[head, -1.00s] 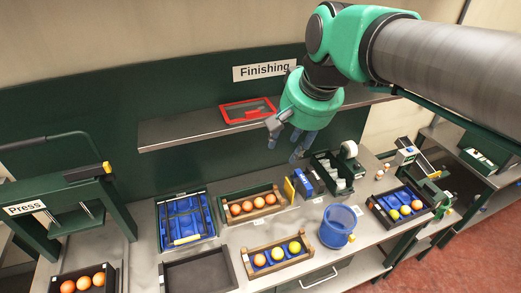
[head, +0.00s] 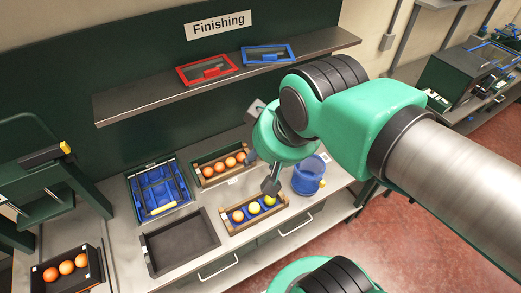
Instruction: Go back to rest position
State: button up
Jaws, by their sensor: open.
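My gripper (head: 258,148) is open and empty, with its two fingers spread apart. In the head view it appears over the area between the shelf and the work table, in front of the wooden crate of oranges (head: 206,182) and the wooden crate of mixed fruit (head: 236,229). My green and grey arm reaches in from the right and hides part of the table's right side. I cannot tell the exact height of the gripper above the table.
A shelf (head: 150,104) holds a red frame (head: 183,77) and a blue frame (head: 290,48). Red floor is clear at right.

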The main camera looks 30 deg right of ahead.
jog(key=shift+f, duration=0.1)
notch_tip(320, 180, down, 22)
jog(key=b, duration=2.2)
jog(key=o, duration=1.5)
jog(key=w+d+f+m+g+p, duration=0.1)
jog(key=w+d+m+g+p, duration=0.15)
jog(key=w+m+p, duration=0.3)
jog(key=w+d+f+m+g+p, duration=0.1)
jog(key=w+d+m+p, duration=0.3)
jog(key=w, duration=0.3)
jog(key=w+d+f+m+p, duration=0.1)
jog(key=d+f+m+p, duration=0.1)
jog(key=f, duration=0.1)
jog(key=w+d+f+m+g+p, duration=0.1)
jog(key=w+d+f+m+p, duration=0.1)
jog(key=d+f+m+p, duration=0.1)
jog(key=w+d+f+m+g+p, duration=0.1)
jog(key=d+f+m+p, duration=0.1)
jog(key=f+m, duration=0.1)
jog(key=shift+w+d+f+m, duration=0.25)
jog(key=shift+d+f, duration=0.1)
